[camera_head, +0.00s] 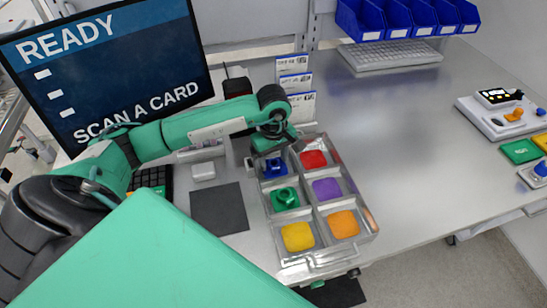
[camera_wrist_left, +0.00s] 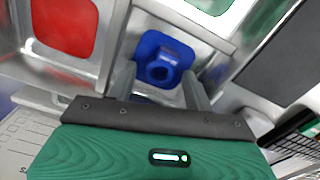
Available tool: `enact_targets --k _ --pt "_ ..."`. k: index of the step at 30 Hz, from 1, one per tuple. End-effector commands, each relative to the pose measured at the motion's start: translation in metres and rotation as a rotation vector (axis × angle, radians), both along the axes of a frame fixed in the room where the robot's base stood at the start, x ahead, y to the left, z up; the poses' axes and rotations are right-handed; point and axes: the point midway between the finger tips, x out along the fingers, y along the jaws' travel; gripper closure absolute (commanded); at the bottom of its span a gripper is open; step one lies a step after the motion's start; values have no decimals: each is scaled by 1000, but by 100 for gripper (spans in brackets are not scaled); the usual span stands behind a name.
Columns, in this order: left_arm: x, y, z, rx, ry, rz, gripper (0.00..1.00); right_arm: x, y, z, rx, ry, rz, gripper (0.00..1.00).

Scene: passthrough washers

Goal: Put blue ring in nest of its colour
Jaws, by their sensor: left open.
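A metal tray (camera_head: 297,264) has six compartments with coloured pads. The blue ring (camera_head: 274,167) is in the back left compartment; in the left wrist view (camera_wrist_left: 163,60) it has a round hole and sits on blue, within the compartment's metal walls. My left gripper (camera_head: 272,147) is over that compartment's back edge. In the left wrist view its two fingers (camera_wrist_left: 160,88) are apart, one on each side of the blue ring; I cannot tell whether they touch it. A green ring (camera_head: 284,197) is in the compartment in front. My right gripper is not in view.
The red (camera_head: 313,159), purple (camera_head: 326,189), yellow (camera_head: 298,235) and orange (camera_head: 343,223) pads look bare. Card stands (camera_head: 295,85) are behind the tray, a dark mat (camera_head: 219,209) is left, and a monitor (camera_head: 110,70) is back left.

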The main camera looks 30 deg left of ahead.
Motion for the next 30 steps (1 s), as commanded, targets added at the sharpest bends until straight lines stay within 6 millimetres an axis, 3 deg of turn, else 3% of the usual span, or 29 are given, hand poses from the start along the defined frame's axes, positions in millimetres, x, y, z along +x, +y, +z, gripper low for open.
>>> enact_targets --k 12,18,30 --pt "2 0 75 0 -9 -1 48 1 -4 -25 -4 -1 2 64" --pt "1 0 103 0 -5 0 48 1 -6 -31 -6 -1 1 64" --pt "0 0 118 0 -2 0 48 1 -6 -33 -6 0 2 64"
